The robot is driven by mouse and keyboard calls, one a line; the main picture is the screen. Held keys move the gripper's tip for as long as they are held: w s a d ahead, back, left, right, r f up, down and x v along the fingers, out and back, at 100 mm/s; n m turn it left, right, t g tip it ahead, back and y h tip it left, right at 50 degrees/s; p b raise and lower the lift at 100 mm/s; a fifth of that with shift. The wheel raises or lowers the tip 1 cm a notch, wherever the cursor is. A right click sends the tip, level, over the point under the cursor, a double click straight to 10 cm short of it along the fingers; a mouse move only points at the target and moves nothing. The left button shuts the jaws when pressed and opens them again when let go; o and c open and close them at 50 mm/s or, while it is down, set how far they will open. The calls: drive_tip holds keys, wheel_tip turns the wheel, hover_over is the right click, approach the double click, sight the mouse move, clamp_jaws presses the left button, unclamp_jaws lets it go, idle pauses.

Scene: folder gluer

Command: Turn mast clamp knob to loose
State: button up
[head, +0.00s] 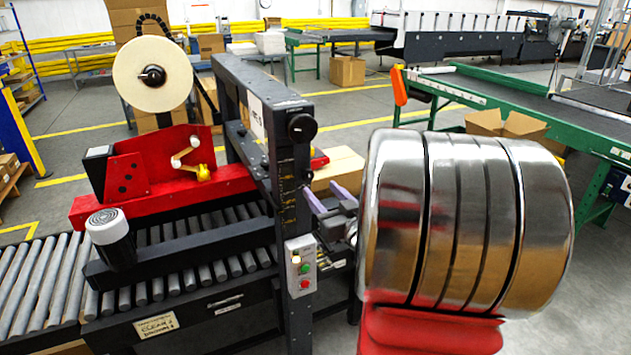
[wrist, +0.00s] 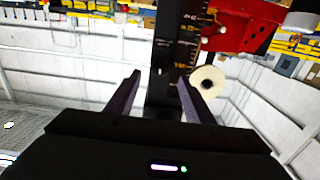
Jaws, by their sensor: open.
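The mast clamp knob (head: 302,128) is a round black knob near the top of the dark upright mast (head: 290,215), facing the head camera. I cannot make out its pointer or setting. My gripper (head: 322,190) is open and empty, with two purple-grey fingers. In the head view it is right of the mast and lower than the knob, apart from it. In the wrist view the fingers (wrist: 158,97) spread either side of the dark mast, which runs up the picture with its scale (wrist: 188,45) above. I cannot pick out the knob in the wrist view.
A control box (head: 301,265) with lit buttons is on the mast below. A red taping unit (head: 160,185) with a tape roll (head: 152,74) is to the left, over a roller conveyor (head: 50,285). A cardboard box (head: 340,168) lies behind my gripper.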

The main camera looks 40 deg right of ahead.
sight(309, 177)
drive_tip(key=shift+x, duration=3.2)
drive_tip(key=shift+c, duration=0.2)
